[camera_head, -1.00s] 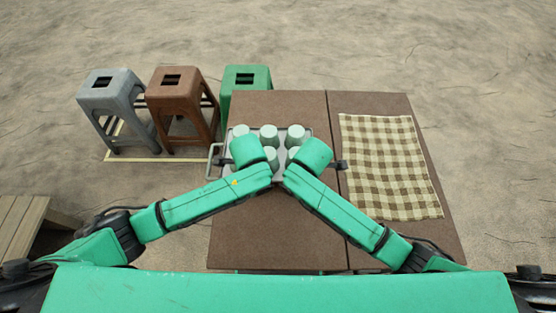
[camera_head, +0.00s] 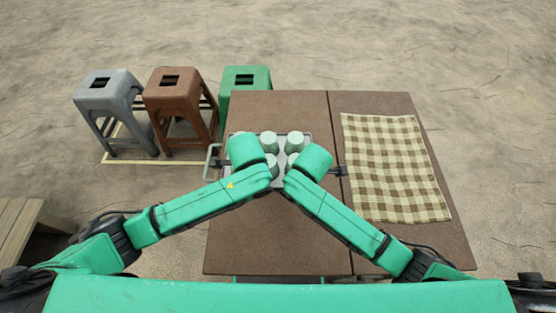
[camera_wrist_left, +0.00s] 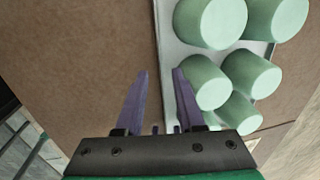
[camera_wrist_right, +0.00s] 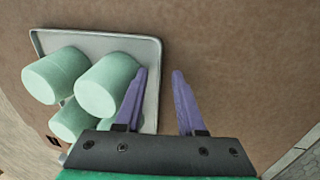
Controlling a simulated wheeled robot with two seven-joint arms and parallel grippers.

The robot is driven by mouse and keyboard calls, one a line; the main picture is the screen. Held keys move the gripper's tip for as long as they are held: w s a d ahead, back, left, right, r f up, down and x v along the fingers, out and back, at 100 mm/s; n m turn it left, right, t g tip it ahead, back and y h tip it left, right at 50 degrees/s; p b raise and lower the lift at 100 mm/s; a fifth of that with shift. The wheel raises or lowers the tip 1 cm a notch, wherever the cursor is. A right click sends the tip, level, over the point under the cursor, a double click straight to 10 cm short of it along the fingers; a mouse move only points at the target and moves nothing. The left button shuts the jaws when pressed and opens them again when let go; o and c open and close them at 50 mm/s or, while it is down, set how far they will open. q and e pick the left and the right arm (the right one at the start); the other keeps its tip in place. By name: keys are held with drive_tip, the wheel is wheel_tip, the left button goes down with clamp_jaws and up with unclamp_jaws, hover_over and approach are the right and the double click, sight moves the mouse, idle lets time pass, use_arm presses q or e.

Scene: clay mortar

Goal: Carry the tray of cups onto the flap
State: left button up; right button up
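The grey tray (camera_head: 308,143) holds several pale green cups (camera_head: 268,141) and sits on the brown table, partly hidden by my forearms. A light loop handle (camera_head: 208,162) shows at its left end. My left gripper (camera_wrist_left: 161,80) is at the tray's left edge, its purple fingers apart, one over the tray side and one over bare table. My right gripper (camera_wrist_right: 160,80) is at the tray's right edge, fingers apart, with the rim near its left finger. I see nothing clamped in either. The flap (camera_head: 437,150) is the table part right of the seam.
A checkered cloth (camera_head: 396,168) covers much of the flap. The table's front part (camera_head: 275,240) is bare. Grey (camera_head: 108,90), brown (camera_head: 173,92) and green (camera_head: 246,78) stools stand at the back left. A wooden platform (camera_head: 22,225) is at the left.

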use_arm(q)
wheel_tip(320, 180, up, 9)
drive_tip(key=s, duration=0.1)
drive_tip(key=shift+s, duration=0.3)
use_arm(e)
drive_tip(key=v, duration=1.2)
use_arm(q)
drive_tip(key=shift+r, duration=0.1)
use_arm(e)
drive_tip(key=shift+r, duration=0.15)
